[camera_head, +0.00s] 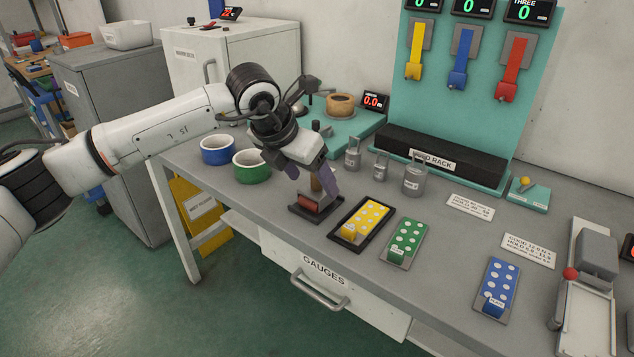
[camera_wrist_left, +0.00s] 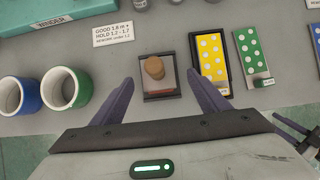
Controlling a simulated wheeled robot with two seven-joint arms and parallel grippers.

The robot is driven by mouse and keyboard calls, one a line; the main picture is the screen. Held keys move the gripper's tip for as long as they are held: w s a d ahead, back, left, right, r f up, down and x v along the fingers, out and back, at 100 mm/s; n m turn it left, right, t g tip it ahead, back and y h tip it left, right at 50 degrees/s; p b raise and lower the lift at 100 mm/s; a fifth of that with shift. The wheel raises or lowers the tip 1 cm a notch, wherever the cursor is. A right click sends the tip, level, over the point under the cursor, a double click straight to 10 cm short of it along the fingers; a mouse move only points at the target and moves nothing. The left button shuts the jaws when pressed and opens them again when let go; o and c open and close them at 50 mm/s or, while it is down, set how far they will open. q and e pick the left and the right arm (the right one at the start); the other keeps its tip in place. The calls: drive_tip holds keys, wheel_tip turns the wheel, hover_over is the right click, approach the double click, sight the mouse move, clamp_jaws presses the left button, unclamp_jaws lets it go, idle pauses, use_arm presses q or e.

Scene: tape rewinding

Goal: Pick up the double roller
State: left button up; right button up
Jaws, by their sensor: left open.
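The double roller (camera_head: 311,203) appears to be the small tool with a brown upright handle and a reddish roller on a dark base, at the table's front edge. In the left wrist view its round brown knob (camera_wrist_left: 154,68) shows from above. My left gripper (camera_head: 309,177) is open just over it, pointing down. In the left wrist view the two purple-grey fingers (camera_wrist_left: 161,80) are spread, one on each side of the tool and nearer the camera. I cannot tell whether they touch it.
A yellow dotted block in a black tray (camera_head: 347,239) stands close to the right, then a green dotted block (camera_head: 406,241). Blue (camera_head: 218,150) and green (camera_head: 252,166) rings stand to the left. Metal weights (camera_head: 414,178) stand behind.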

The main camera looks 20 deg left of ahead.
sight(312, 180)
use_arm(q)
drive_tip(key=x, duration=0.5)
drive_tip(key=shift+w+a+f+p, duration=0.15)
drive_tip(key=shift+w+p, duration=0.1)
drive_tip(key=shift+p, duration=0.15)
drive_tip(key=c, duration=1.1)
drive_tip(key=shift+r, duration=0.25)
drive_tip(key=shift+c, duration=0.7)
